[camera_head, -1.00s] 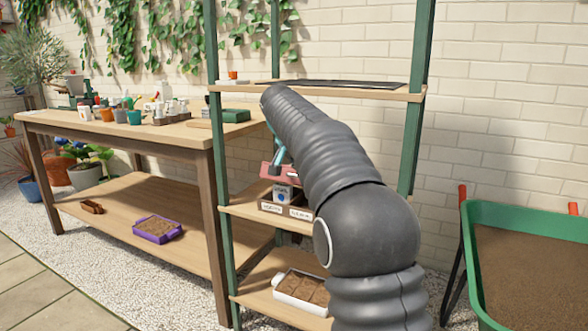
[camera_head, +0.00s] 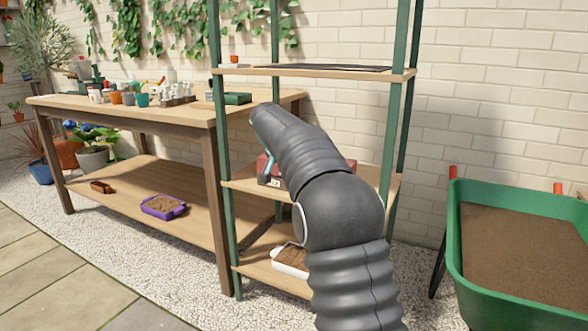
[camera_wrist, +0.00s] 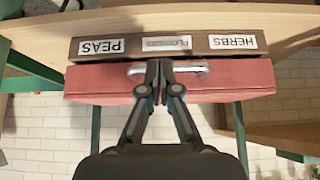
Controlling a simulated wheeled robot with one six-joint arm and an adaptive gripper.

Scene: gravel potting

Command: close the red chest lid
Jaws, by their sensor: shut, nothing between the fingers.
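The red chest has a dark box front (camera_wrist: 150,46) with white labels reading peas, flowers and herbs. Its red lid (camera_wrist: 105,82) lies directly against the box front in the upside-down wrist view, with no gap visible. A pale handle (camera_wrist: 192,68) sits at the lid's edge. My gripper (camera_wrist: 165,68) is shut and empty, its fingertips in front of the handle; I cannot tell whether they touch. In the head view the red lid (camera_head: 264,164) shows on the middle shelf, largely hidden behind my arm.
The shelf rack's green posts (camera_head: 226,190) stand on both sides of the chest. An upper shelf (camera_head: 310,72) is above it, and a white tray (camera_head: 288,262) sits below. A wooden workbench (camera_head: 150,112) stands left, a green wheelbarrow (camera_head: 455,215) right.

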